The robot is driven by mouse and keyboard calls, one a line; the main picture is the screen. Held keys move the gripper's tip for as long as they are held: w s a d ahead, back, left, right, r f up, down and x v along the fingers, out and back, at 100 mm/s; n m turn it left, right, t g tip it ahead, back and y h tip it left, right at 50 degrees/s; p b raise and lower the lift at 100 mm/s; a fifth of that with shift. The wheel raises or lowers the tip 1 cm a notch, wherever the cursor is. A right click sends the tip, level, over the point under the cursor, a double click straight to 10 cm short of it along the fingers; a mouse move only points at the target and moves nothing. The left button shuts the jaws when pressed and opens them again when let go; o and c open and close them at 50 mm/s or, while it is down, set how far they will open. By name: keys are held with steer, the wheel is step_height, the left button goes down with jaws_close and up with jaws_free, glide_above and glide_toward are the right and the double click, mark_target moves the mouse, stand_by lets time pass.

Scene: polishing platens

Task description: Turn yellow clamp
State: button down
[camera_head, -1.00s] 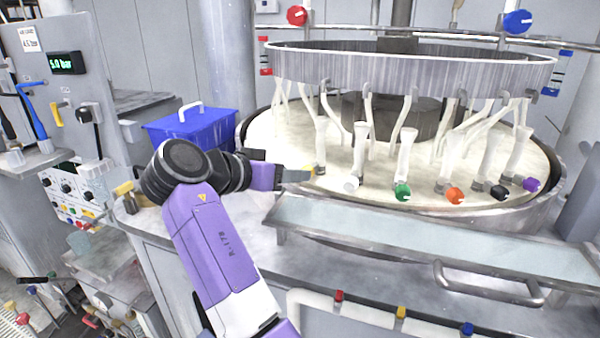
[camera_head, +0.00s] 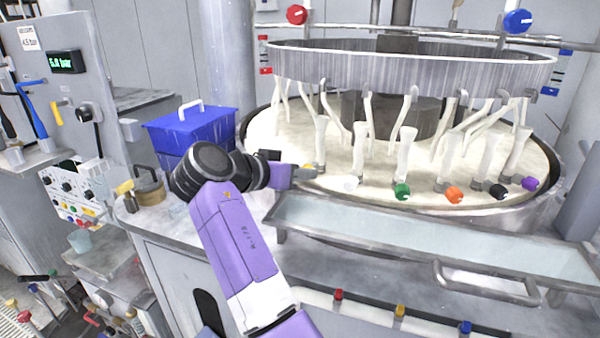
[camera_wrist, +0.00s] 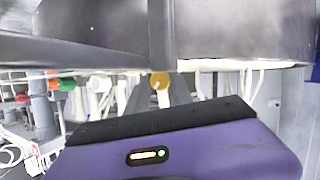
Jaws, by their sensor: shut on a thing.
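The yellow clamp (camera_head: 309,167) is the leftmost in the row of coloured clamps at the platen's front rim. It is small and partly covered by my gripper (camera_head: 305,173) in the head view. In the wrist view the round yellow knob of the clamp (camera_wrist: 160,81) shows between my two grey fingertips (camera_wrist: 160,88). My gripper is shut on the yellow clamp, coming from the left. The far side of the clamp and its exact turn angle are hidden.
White (camera_head: 350,183), green (camera_head: 402,192), orange (camera_head: 454,195), black and purple clamps follow to the right. A metal ring (camera_head: 410,72) hangs above. A trough (camera_head: 420,233) runs along the front. A blue box (camera_head: 190,128) stands left behind my arm.

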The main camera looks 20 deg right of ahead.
steer(key=shift+f+b, duration=0.1)
steer(key=shift+b, duration=0.35)
steer(key=m+t+b, duration=0.1)
steer(key=m+b, duration=0.1)
steer(key=b, duration=0.1)
steer(key=shift+s+f+y, duration=0.1)
steer(key=shift+f+y, duration=0.05)
steer(key=shift+y, duration=0.25)
steer(key=shift+d+m+t+y+b, duration=0.1)
steer(key=shift+m+t+y+b, duration=0.3)
steer(key=shift+m+t+b, duration=0.55)
steer(key=shift+r+g+b, duration=0.2)
steer(key=shift+g+b, duration=0.05)
steer(key=shift+b, duration=0.25)
steer(key=c, duration=1.1)
jaws_free()
steer(key=shift+v, duration=3.95)
